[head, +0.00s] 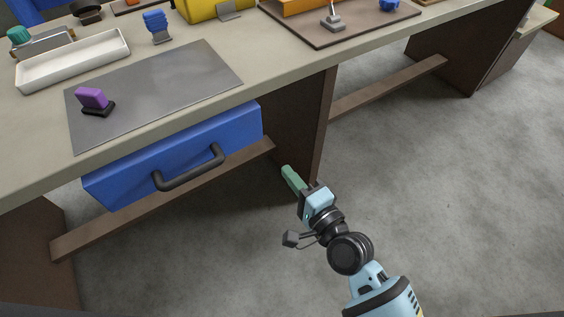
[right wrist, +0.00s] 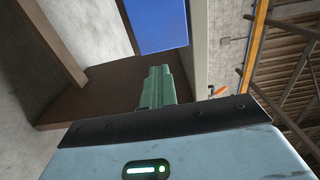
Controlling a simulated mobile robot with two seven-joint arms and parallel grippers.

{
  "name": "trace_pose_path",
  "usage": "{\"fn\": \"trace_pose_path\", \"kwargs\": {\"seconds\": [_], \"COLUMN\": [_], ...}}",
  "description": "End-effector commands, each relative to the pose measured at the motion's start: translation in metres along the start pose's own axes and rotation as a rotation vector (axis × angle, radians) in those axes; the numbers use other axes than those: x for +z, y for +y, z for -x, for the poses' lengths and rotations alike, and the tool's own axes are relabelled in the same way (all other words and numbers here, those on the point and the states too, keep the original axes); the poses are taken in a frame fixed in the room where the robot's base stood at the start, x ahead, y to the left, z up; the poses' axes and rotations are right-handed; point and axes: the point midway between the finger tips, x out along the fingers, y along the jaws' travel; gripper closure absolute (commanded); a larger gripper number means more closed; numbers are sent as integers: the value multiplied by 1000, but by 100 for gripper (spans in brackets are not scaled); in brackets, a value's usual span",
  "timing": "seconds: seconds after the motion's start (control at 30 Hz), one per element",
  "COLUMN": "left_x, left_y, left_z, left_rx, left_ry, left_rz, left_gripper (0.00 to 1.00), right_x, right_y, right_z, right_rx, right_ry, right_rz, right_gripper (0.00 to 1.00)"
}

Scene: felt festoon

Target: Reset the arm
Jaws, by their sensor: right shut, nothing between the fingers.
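My right gripper (head: 290,176) shows in the head view in front of the workbench, below the tabletop and to the right of the blue drawer. Its green fingers are shut with nothing between them. In the right wrist view the shut fingers (right wrist: 157,84) point toward the brown bench panel (right wrist: 105,88), and the blue drawer (right wrist: 158,22) shows beyond them. My left gripper is in neither view.
The blue drawer (head: 178,158) with a dark handle hangs under the workbench (head: 262,83). A grey mat (head: 165,88) carries a purple block (head: 92,98) on a dark base. A white tray (head: 73,62) lies behind. Grey floor (head: 450,190) at the right is clear.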

Motion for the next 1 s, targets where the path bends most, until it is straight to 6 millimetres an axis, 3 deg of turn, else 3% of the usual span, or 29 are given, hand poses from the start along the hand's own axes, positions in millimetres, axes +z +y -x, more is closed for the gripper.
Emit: {"fn": "trace_pose_path", "kwargs": {"seconds": [0.5, 0.63, 0.77, 1.0], "left_x": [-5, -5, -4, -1], "left_y": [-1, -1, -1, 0], "left_z": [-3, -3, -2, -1], "left_rx": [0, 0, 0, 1], "left_ry": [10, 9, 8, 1], "left_rz": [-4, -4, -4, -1], "left_gripper": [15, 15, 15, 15], "right_x": [0, 2, 8, 26], "right_y": [0, 18, 59, 144], "right_z": [7, 21, 62, 180], "right_rx": [1, 42, 155, 463], "right_ry": [0, 9, 22, -34], "right_rz": [2, 46, 179, 538], "right_gripper": [100, 100, 100, 100]}}
